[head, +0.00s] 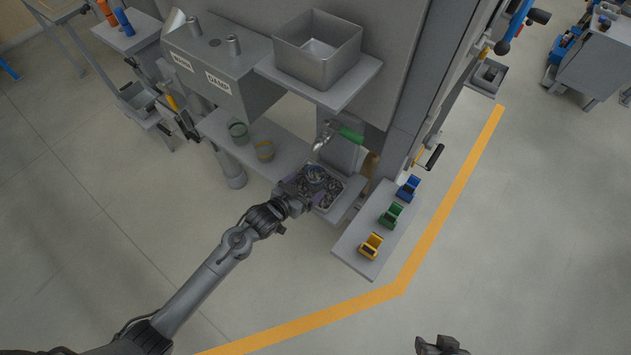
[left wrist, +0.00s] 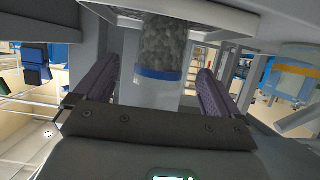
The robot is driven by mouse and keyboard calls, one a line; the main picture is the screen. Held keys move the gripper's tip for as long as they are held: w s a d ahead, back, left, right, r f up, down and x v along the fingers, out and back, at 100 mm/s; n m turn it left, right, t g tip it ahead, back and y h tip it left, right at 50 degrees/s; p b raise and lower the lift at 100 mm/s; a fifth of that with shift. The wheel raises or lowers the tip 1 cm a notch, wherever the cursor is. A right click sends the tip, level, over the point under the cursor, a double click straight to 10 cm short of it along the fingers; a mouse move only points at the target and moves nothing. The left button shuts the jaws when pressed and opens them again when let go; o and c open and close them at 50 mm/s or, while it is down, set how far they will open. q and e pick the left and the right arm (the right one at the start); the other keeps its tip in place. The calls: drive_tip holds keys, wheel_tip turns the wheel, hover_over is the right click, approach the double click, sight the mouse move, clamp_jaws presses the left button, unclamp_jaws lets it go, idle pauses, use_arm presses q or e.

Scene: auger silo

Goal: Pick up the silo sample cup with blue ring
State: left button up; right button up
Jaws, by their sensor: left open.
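The clear sample cup with a blue ring (left wrist: 160,50) holds grey grains and shows in the left wrist view between my two purple fingers. In the head view the cup (head: 315,174) sits at the grain-strewn tray (head: 335,202) below the tap, partly hidden by my gripper. My left gripper (head: 299,190) is open, with a finger on each side of the cup; gaps show between fingers and cup in the left wrist view. A dark part at the bottom edge of the head view looks like my right gripper (head: 440,346); its jaws cannot be made out.
A green-handled tap (head: 335,135) hangs close above the tray. A side shelf (head: 352,258) with blue, green and yellow blocks stands right. Open floor lies in front.

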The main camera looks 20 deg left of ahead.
sight(321, 173)
use_arm(q)
drive_tip(key=shift+w+d+f, duration=0.15)
drive_tip(key=shift+w+f, duration=0.2)
drive_tip(key=shift+w, duration=0.3)
drive_tip(key=shift+b+x, duration=0.8)
drive_tip(key=shift+x, duration=1.45)
drive_tip(key=shift+r, duration=0.1)
drive_tip(key=c, duration=1.2)
drive_tip(key=shift+c, duration=0.2)
drive_tip(key=shift+r, duration=0.15)
